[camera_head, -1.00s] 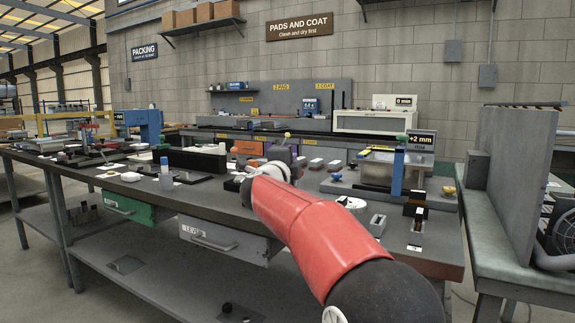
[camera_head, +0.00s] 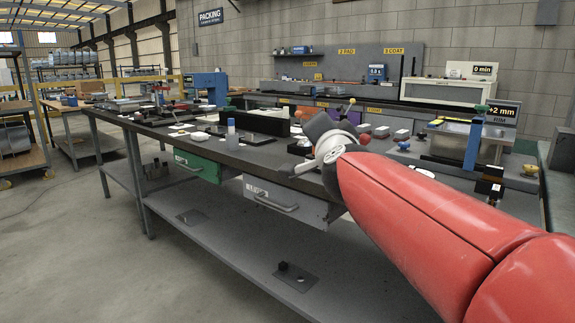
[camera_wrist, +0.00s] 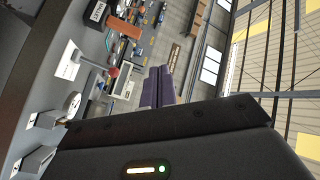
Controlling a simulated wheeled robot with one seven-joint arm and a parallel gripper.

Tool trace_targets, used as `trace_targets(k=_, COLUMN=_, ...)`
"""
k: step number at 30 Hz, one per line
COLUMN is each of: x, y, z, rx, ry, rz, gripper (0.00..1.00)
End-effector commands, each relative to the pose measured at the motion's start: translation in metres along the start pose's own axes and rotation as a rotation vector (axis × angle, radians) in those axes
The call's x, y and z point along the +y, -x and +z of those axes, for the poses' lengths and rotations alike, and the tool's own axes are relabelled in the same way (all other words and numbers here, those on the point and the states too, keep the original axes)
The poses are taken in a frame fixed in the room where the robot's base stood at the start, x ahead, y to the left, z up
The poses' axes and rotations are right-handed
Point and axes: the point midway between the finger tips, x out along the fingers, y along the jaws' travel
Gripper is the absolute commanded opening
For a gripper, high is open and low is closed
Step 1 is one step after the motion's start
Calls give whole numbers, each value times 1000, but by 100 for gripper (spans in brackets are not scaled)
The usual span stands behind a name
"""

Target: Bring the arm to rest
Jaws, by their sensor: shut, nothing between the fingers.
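My red arm (camera_head: 420,215) reaches in from the lower right in the head view and stretches out over the front part of the workbench. Its pale ringed wrist and dark end are over the bench top, above the grey drawer. In the wrist view my gripper (camera_wrist: 158,88) shows as two dark fingers side by side, shut, with nothing between them. The wrist view is turned on its side. The fingertips are hard to make out in the head view.
A green drawer (camera_head: 197,166) and a grey drawer (camera_head: 284,198) hang below. The floor at left is open.

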Motion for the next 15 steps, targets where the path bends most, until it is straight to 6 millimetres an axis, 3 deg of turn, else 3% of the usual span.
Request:
trace_targets(k=1, x=16, y=30, z=21, rx=-115, ry=114, rz=18, gripper=0)
trace_targets(k=6, x=91, y=117, z=84, rx=-466, ry=412, rz=141, gripper=0)
trace_targets(k=10, x=155, y=186, z=113, rx=-689, ry=575, rz=264, gripper=0)
trace_targets(k=15, x=222, y=262, z=132, rx=-906, ry=712, rz=416, gripper=0)
